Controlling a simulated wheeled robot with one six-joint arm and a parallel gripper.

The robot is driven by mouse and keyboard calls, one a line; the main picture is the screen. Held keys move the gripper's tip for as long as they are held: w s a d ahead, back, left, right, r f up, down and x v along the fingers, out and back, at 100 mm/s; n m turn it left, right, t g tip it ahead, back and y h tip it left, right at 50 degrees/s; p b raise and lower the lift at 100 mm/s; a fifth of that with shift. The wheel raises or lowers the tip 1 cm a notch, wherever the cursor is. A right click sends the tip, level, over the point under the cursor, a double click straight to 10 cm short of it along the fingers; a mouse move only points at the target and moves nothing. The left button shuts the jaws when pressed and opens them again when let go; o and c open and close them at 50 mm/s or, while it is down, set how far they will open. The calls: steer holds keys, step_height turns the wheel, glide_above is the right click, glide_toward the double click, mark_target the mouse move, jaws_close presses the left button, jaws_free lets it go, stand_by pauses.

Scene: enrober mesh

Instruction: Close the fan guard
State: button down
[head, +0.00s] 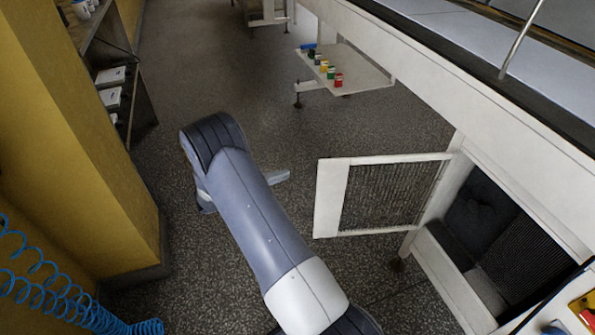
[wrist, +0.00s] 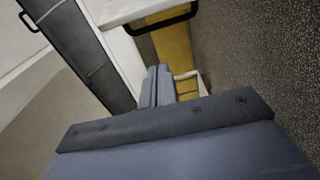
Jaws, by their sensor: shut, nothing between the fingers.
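The fan guard (head: 330,198) is a white-framed mesh panel in the head view. It stands swung open, out from the side of the white machine, with its hinge side at the right. Beside it is the uncovered dark opening (head: 490,225) with a fan housing inside. My gripper (wrist: 159,86) is shut and empty in the wrist view. In the head view my arm hides most of it, left of the guard and apart from it. I cannot clearly identify the guard in the wrist view.
A yellow wall or cabinet (head: 60,140) with shelves stands at the left. A blue coiled hose (head: 60,300) hangs at the lower left. A low white shelf (head: 355,75) with several coloured jars juts out ahead. Speckled floor (head: 235,70) is clear between. A black handle (wrist: 165,22) shows in the wrist view.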

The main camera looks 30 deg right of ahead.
steer(key=s+d, duration=0.2)
steer(key=d, duration=0.7)
steer(key=s+a, duration=0.2)
steer(key=s, duration=0.1)
steer(key=shift+a, duration=0.2)
